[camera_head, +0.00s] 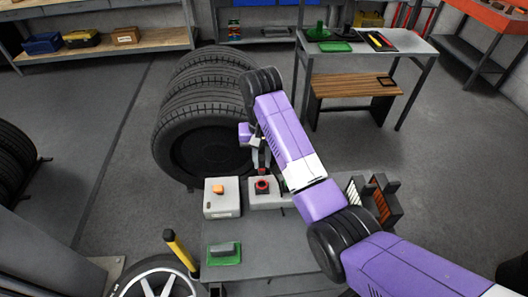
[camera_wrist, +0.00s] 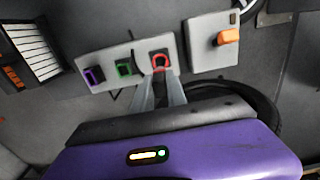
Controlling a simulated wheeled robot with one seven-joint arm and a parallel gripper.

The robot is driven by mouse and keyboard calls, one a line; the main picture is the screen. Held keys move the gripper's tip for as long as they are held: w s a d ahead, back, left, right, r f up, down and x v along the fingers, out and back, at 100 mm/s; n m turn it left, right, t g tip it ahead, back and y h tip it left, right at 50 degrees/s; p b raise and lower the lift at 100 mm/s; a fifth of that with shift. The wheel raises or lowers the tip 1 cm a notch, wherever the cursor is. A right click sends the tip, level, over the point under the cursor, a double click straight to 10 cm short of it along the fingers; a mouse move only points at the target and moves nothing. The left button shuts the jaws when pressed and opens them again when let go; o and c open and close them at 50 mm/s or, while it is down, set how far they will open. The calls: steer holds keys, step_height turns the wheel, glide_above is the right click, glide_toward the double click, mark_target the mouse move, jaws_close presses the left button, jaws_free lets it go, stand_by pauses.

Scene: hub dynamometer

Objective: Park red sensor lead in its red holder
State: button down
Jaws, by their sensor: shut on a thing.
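A light grey holder panel (camera_wrist: 108,61) carries a purple, a green (camera_wrist: 124,68) and a red holder (camera_wrist: 160,58) in a row. The red holder also shows on the bench in the head view (camera_head: 262,186). My gripper (camera_wrist: 160,78) points at the red holder, its fingertips close together right at its near edge. It is shut on the red sensor lead, whose end is mostly hidden between the fingers and against the holder. I cannot tell whether the lead sits inside the holder or just in front. In the head view the gripper (camera_head: 261,163) is just behind the red holder.
A grey box with an orange knob (camera_head: 218,189) stands left of the panel. A green tray with a grey block (camera_head: 224,253) lies on the bench front. A striped rack (camera_head: 380,197) stands right. Big stacked tyres (camera_head: 200,110) rise close behind my gripper.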

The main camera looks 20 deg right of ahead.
mark_target(262, 174)
steer(key=shift+f, duration=2.5)
steer(key=shift+f+b, duration=0.45)
steer(key=shift+f, duration=0.9)
steer(key=c, duration=1.3)
jaws_free()
steer(key=shift+o, duration=0.2)
steer(key=shift+r, duration=0.1)
step_height(262, 174, up, 8)
steer(key=shift+f, duration=0.15)
